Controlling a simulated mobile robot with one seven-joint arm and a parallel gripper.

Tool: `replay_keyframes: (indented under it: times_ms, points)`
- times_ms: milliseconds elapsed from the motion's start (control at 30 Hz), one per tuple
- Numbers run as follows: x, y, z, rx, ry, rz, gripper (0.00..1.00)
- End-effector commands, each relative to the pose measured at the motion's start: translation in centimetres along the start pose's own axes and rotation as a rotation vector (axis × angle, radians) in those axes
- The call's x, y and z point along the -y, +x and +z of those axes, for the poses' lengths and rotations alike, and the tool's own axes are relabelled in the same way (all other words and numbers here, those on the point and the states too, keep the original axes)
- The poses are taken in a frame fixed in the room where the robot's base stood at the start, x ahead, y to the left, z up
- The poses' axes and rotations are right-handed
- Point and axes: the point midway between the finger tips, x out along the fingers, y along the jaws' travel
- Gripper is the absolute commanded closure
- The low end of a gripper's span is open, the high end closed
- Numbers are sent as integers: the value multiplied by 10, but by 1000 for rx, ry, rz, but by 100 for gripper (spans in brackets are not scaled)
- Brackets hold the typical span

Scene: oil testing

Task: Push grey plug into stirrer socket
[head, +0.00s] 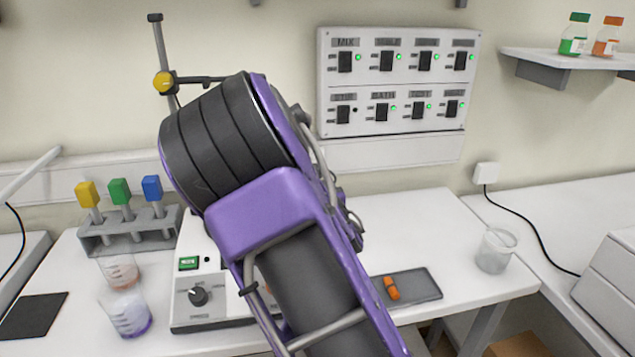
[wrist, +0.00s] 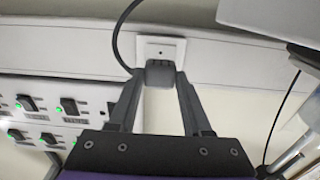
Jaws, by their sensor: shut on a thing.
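In the wrist view, my gripper (wrist: 160,84) is shut on the grey plug (wrist: 160,73), which sits between the fingertips. The plug is right in front of the white wall socket (wrist: 158,48) and overlaps its edge. I cannot tell whether its pins are in the socket. A dark cable (wrist: 122,45) curves near the plug on the left. In the head view, my purple and black arm hides the gripper, plug and this socket. The stirrer (head: 200,318), with a knob and a green display, stands on the bench behind the arm.
A switch panel (head: 398,80) hangs on the wall; its lower-left switch has no green light. A rack (head: 128,236) with coloured-top tools, beakers (head: 126,314), and an orange item (head: 391,288) on a grey pad lie on the bench. A glass beaker (head: 495,250) stands at right.

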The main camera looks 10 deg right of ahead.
Motion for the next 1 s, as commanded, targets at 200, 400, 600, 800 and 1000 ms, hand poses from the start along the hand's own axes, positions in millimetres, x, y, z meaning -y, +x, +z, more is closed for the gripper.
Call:
replay_keyframes:
  times_ms: [200, 400, 600, 800, 1000]
  points:
    - [0, 18, -1, -1, -1, 1, 100]
    - [0, 24, 0, -1, 0, 1, 100]
    - [0, 25, 0, 0, 0, 1, 100]
    - [0, 25, 0, 0, 0, 1, 100]
    - [0, 25, 0, 0, 0, 1, 100]
